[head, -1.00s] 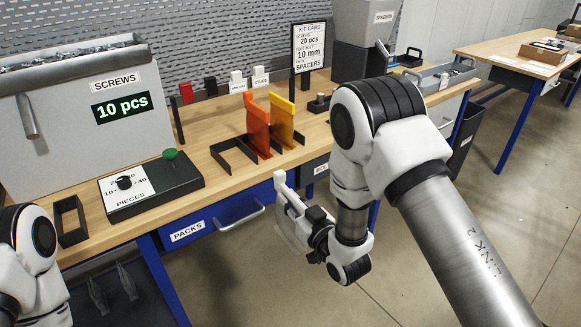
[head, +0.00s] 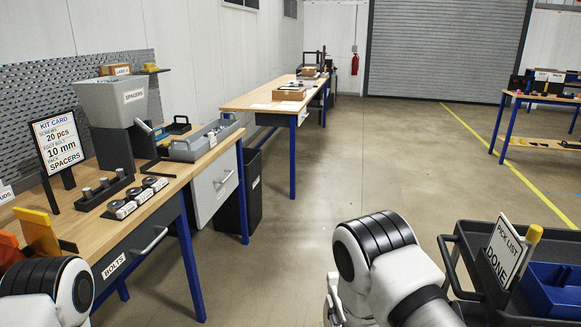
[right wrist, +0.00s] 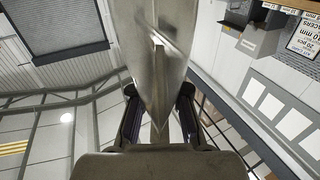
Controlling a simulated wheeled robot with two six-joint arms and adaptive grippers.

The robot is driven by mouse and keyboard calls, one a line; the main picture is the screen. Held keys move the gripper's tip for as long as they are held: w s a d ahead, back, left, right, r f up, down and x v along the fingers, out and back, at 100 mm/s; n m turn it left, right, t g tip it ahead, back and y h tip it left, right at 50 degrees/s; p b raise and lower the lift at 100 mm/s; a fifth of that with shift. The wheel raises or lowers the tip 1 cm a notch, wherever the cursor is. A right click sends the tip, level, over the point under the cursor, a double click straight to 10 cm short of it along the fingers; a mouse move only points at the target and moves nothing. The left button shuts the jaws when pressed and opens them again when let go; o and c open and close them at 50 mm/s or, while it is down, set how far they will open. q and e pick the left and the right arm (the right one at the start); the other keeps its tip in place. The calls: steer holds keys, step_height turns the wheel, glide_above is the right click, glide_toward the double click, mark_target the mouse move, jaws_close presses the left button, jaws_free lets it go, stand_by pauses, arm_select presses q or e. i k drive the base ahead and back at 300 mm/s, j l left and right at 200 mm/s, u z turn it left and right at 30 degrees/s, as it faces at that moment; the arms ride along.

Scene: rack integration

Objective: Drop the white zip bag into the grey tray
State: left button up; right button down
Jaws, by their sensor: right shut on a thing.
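The white zip bag (right wrist: 158,45) shows in the right wrist view as a pale grey, smooth, creased shape that narrows between the fingers. My right gripper (right wrist: 158,112) is shut on its narrow end. In the head view my right arm is at the bottom centre. Only a pale part by the right gripper (head: 335,303) shows at the lower edge, and the bag cannot be made out clearly there. The grey tray (head: 196,150) stands on the far end of the wooden bench at left, well apart from my right gripper. My left gripper is out of view.
A grey spacers bin (head: 118,100), a kit card (head: 58,143) and dark holders stand on the bench (head: 90,220). Open floor lies between.

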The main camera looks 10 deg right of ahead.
mark_target(208, 132)
steer(key=i+l+z, duration=0.35)
steer(key=i, duration=0.55)
steer(key=i+z, duration=0.35)
steer(key=i, duration=0.55)
steer(key=i+u, duration=0.15)
steer(key=i, duration=0.3)
steer(key=i+l+u, duration=0.2)
steer(key=i, duration=0.2)
steer(key=i+l+u, duration=0.15)
steer(key=i, duration=0.25)
steer(key=i+l+u, duration=0.2)
steer(key=i, duration=0.25)
